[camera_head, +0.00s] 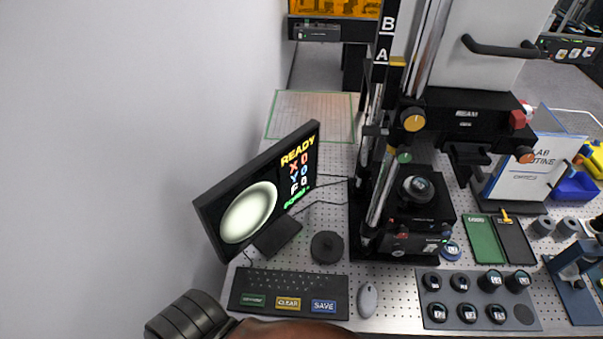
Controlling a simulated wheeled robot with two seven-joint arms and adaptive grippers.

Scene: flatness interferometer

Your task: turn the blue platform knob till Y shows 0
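The blue platform knob (450,250) sits low at the right front of the black interferometer stand, beside the platform (420,215). A round dark part (416,188) rests on the platform. The tilted monitor (262,190) shows READY, then rows X, Y and F. The Y row (299,175) is in blue and its small digit looks like 0. The screen also shows a pale oval and a green line of text too small to read surely. Neither of my grippers shows in the head view, and nothing is seen touching the knob.
A keyboard (290,283) with CLEAR and SAVE keys, a mouse (367,299) and a black puck (327,247) lie in front. A grey tray (520,318) of several round pieces stands right of them. Green and black plates (482,238) lie behind it.

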